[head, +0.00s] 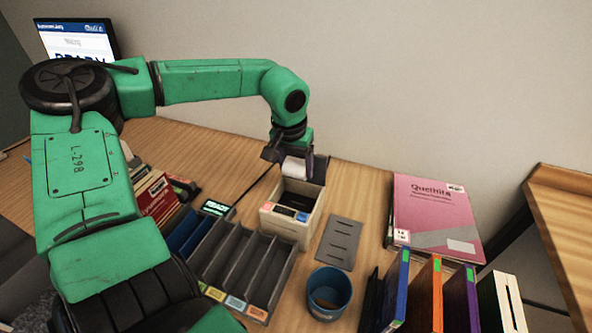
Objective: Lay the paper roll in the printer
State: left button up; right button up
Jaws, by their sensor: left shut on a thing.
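My left gripper (288,160) points down at the back of the table, its arm reaching in from the left. It is shut on the white paper roll (294,168), of which only a part shows below the jaws. The printer (287,229) is a beige open-topped box with a dark inside and small coloured labels on its front. The roll is at the printer's back edge, over or just behind the opening; I cannot tell whether it touches. A dark upright part (320,169), perhaps the printer's lid, stands behind it. My right gripper is not in view.
A grey sorter (232,262) with several slots stands front left of the printer. A grey slotted plate (340,242) lies to the right, with a blue cup (329,293) in front. A pink binder (436,214) and several upright folders (428,295) fill the right side. A monitor (77,38) stands back left.

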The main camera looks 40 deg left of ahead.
pick_arm(q)
jog(key=shift+s+f, duration=0.1)
jog(key=shift+f, duration=0.25)
jog(key=b+x, duration=0.3)
jog(key=s+b+x, duration=0.1)
jog(key=b+x, duration=0.2)
jog(key=x, duration=0.1)
jog(key=s+b+x, duration=0.1)
jog(key=b+x, duration=0.2)
jog(key=x, duration=0.1)
jog(key=shift+s+d+f+b, duration=0.15)
jog(key=shift+d+f+b, duration=0.15)
jog(key=shift+d+b, duration=0.1)
jog(key=shift+r, duration=0.1)
jog(key=o, duration=1.4)
jog(key=v, duration=1.4)
jog(key=shift+s+r, duration=0.15)
jog(key=shift+r, duration=0.15)
jog(key=shift+p, duration=0.3)
